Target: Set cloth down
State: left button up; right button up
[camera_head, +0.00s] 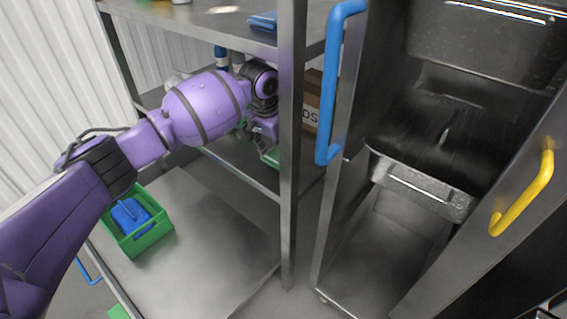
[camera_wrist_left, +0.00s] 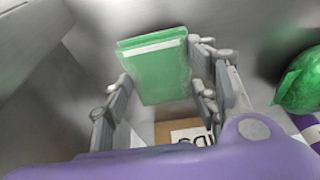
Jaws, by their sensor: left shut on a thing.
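The green folded cloth (camera_wrist_left: 158,75) is held between the fingers of my left gripper (camera_wrist_left: 165,85), which is shut on it. A pale stripe runs along the cloth's upper edge. In the head view my left arm reaches into the shelf unit, and the gripper (camera_head: 265,140) is partly hidden behind the steel post. A bit of the green cloth (camera_head: 270,157) shows just below it, above a steel shelf. I cannot tell whether the cloth touches the shelf. My right gripper is not in view.
A steel post (camera_head: 290,150) stands beside my gripper. A cardboard box (camera_head: 312,105) is behind it on the shelf. A green round item (camera_wrist_left: 300,80) lies at the right in the wrist view. A green crate (camera_head: 150,238) holds a blue item. A steel cabinet with a blue handle (camera_head: 335,80) stands right.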

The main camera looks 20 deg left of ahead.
pick_arm(q)
jog(key=shift+w+a+f+b, duration=0.1)
jog(key=shift+a+f+b, duration=0.1)
jog(key=shift+f, duration=0.3)
jog(key=shift+w+a+f+b, duration=0.1)
jog(key=shift+a+f, duration=0.05)
jog(key=shift+f, duration=0.3)
jog(key=shift+s+f, duration=0.1)
jog(key=shift+r, duration=0.2)
jog(key=shift+s+r, duration=0.1)
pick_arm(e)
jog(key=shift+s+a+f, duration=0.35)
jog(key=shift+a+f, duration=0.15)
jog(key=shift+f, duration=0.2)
pick_arm(q)
jog(key=shift+f, duration=0.3)
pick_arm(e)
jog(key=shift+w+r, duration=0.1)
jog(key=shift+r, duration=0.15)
pick_arm(q)
jog(key=o, duration=1)
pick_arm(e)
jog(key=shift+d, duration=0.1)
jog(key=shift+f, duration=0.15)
